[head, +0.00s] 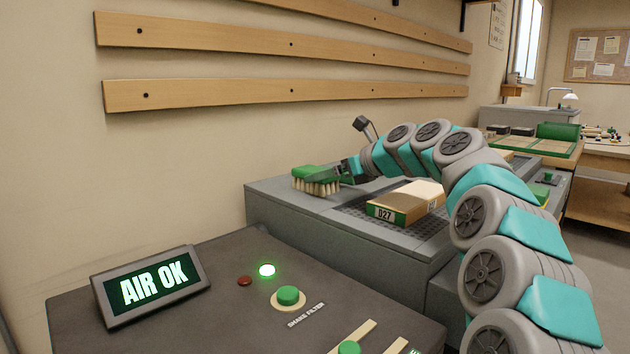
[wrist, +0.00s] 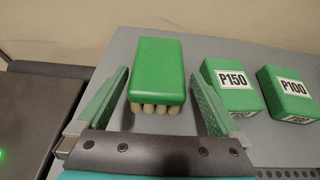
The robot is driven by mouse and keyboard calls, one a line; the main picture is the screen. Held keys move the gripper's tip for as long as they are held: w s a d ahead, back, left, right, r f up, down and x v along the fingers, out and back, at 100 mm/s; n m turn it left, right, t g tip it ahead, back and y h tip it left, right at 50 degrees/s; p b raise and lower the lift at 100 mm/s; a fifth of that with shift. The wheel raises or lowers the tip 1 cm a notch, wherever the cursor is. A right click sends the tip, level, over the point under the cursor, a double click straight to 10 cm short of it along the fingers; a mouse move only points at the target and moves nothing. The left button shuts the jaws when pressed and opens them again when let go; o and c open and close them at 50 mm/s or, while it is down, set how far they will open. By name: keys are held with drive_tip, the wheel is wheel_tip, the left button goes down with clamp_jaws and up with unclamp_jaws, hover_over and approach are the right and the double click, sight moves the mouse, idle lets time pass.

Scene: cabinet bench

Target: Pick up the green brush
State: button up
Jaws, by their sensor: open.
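The green brush (head: 317,174) lies bristles down on the grey bench top at its far left end. In the wrist view its green back (wrist: 157,66) and a row of pale bristles show. My gripper (head: 350,168) is at the brush's right end in the head view. In the wrist view my gripper (wrist: 160,74) is open, with one green finger on each side of the brush's near part. Gaps show between brush and fingers. I cannot tell how far down the fingers reach beside it.
Green blocks marked P150 (wrist: 232,87) and P100 (wrist: 287,93) sit right of the brush. A box marked D27 (head: 408,203) lies on the bench's dark grille (head: 432,223). A wall stands behind. A control panel (head: 230,310) is in the foreground.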

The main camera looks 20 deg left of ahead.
drive_tip(key=x, duration=0.4)
drive_tip(key=shift+a+f, duration=0.1)
drive_tip(key=shift+f, duration=0.05)
drive_tip(key=shift+c, duration=0.2)
drive_tip(key=c, duration=1.3)
drive_tip(key=shift+o, duration=0.2)
